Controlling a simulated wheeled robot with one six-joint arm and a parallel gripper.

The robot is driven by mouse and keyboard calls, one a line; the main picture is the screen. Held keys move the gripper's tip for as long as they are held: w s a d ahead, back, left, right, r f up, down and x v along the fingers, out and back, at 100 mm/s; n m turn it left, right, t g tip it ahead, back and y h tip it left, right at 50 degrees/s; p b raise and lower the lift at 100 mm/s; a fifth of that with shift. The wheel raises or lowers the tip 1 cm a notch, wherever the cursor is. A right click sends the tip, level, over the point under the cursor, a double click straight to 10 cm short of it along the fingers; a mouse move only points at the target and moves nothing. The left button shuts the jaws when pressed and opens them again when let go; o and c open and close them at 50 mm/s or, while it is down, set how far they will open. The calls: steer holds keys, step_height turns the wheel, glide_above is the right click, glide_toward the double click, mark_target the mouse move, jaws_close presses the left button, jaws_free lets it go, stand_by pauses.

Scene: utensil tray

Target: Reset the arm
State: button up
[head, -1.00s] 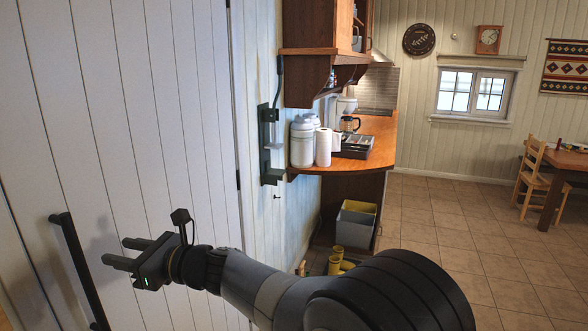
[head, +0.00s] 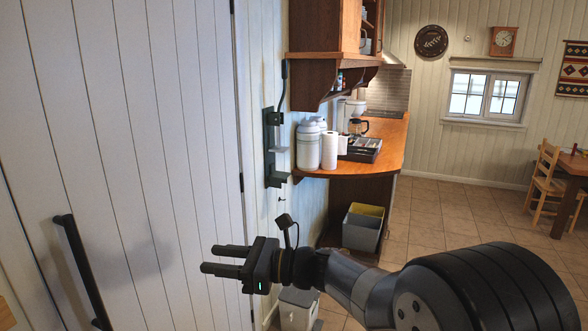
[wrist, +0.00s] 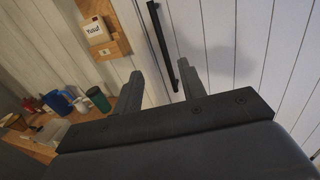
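My gripper (head: 226,259) is in front of the white plank door in the head view, with its two fingers pointing left and spread apart. Nothing is between the fingers. The fingers also show in the wrist view (wrist: 160,88), apart and empty, with the door and its black handle (wrist: 162,45) beyond them. In the head view the black door handle (head: 82,270) is to the left of the fingertips, with a clear gap. The utensil tray (head: 362,150) stands on the wooden counter at the back, far from my gripper.
White canisters (head: 308,146) and a paper roll (head: 330,151) stand on the counter (head: 385,155). A grey and yellow bin (head: 362,228) is below it. A white bin (head: 298,310) is behind my arm. The wrist view shows a wooden surface (wrist: 30,145) with several containers.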

steer(key=s+d+b, duration=0.1)
steer(key=d+b, duration=0.1)
steer(key=d, duration=0.8)
steer(key=shift+s+d, duration=0.2)
steer(key=shift+d, duration=0.1)
